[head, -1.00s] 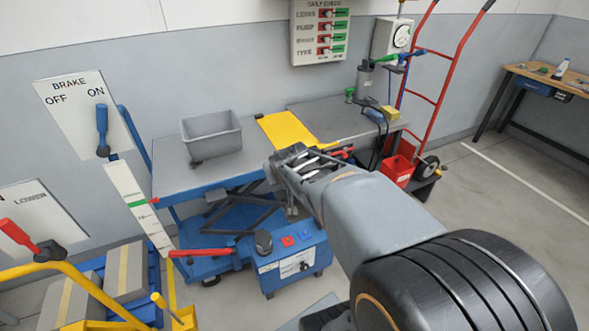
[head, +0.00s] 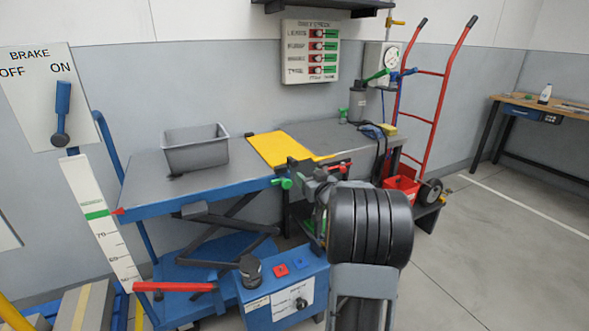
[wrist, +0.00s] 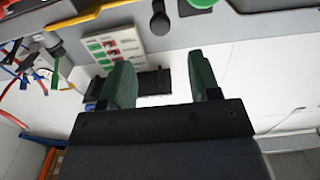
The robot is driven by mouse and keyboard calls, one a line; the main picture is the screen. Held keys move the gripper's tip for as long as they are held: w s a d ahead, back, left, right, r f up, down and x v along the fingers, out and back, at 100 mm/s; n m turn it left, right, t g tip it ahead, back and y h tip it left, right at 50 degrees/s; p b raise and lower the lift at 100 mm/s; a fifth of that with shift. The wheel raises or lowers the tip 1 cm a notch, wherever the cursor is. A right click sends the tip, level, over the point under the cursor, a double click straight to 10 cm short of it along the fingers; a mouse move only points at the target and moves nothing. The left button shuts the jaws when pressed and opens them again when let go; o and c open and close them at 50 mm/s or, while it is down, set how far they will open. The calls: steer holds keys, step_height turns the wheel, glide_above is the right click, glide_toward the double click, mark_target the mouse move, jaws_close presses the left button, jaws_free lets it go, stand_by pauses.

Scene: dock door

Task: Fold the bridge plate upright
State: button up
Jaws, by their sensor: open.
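The yellow bridge plate (head: 276,149) lies flat across the gap between the blue lift table (head: 140,178) and the grey bench top (head: 320,136). A yellow strip at the top left of the wrist view (wrist: 85,17) may be its edge. My gripper (head: 308,172) is in front of the plate's near right side, partly hidden by my own wrist. Its two green fingers (wrist: 160,62) stand apart with nothing between them in the wrist view.
A grey bin (head: 194,150) stands on the lift table. A blue control box (head: 282,290) and red lever (head: 175,287) are below. The bench holds a pump (head: 357,102) and hoses. A red hand truck (head: 440,90) leans behind; floor at right is clear.

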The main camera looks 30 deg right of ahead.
mark_target(295, 165)
steer(key=w, duration=0.3)
steer(key=w+d+b, duration=0.1)
steer(key=w, duration=0.6)
steer(key=shift+w+d+b, duration=0.15)
steer(key=shift+d+b, duration=0.05)
steer(key=shift+b, duration=0.1)
jaws_close()
